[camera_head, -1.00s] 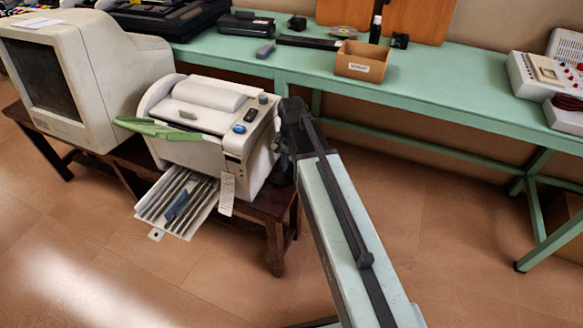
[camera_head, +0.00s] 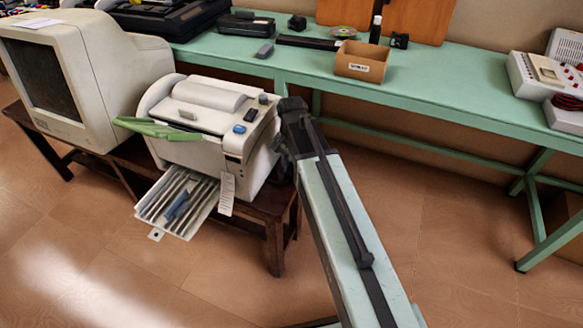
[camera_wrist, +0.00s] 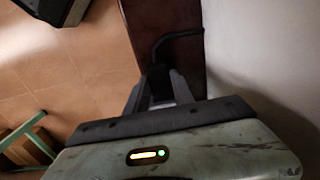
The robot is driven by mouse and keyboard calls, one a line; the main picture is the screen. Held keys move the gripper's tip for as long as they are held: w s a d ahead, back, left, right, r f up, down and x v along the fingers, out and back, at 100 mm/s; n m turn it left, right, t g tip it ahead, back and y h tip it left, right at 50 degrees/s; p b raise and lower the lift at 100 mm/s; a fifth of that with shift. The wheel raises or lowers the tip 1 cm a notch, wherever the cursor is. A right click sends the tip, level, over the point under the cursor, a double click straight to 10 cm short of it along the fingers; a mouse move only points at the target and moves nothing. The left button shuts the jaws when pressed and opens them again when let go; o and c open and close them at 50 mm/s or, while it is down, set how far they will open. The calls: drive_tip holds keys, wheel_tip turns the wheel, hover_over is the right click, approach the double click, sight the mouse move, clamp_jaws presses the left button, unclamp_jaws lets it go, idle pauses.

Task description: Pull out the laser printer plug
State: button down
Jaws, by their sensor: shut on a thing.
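The laser printer (camera_head: 205,125) is off-white with a green front flap and stands on a dark wooden bench. My arm reaches its right side, where my gripper (camera_head: 281,148) is mostly hidden in the head view. In the wrist view my gripper (camera_wrist: 160,82) is shut on a small black plug (camera_wrist: 157,74). A black cable (camera_wrist: 178,36) leads from the plug and bends to the right. The dark brown bench top (camera_wrist: 170,15) lies beyond it, and a pale surface, seemingly the printer's side, fills the right. Whether the plug is still seated in a socket cannot be told.
A bulky beige monitor (camera_head: 75,75) stands left of the printer. A long green table (camera_head: 440,75) runs behind, holding a small cardboard box (camera_head: 361,62) and other devices. The tiled floor (camera_head: 440,220) right of my arm is open.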

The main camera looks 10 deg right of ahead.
drive_tip(key=shift+s+a, duration=0.55)
drive_tip(key=shift+s, duration=0.2)
drive_tip(key=shift+s+a, duration=0.5)
drive_tip(key=shift+s, duration=0.2)
drive_tip(key=c, duration=1.1)
unclamp_jaws()
drive_tip(key=shift+r, duration=0.2)
wheel_tip(320, 180, up, 8)
drive_tip(key=p, duration=0.8)
drive_tip(key=shift+f, duration=0.25)
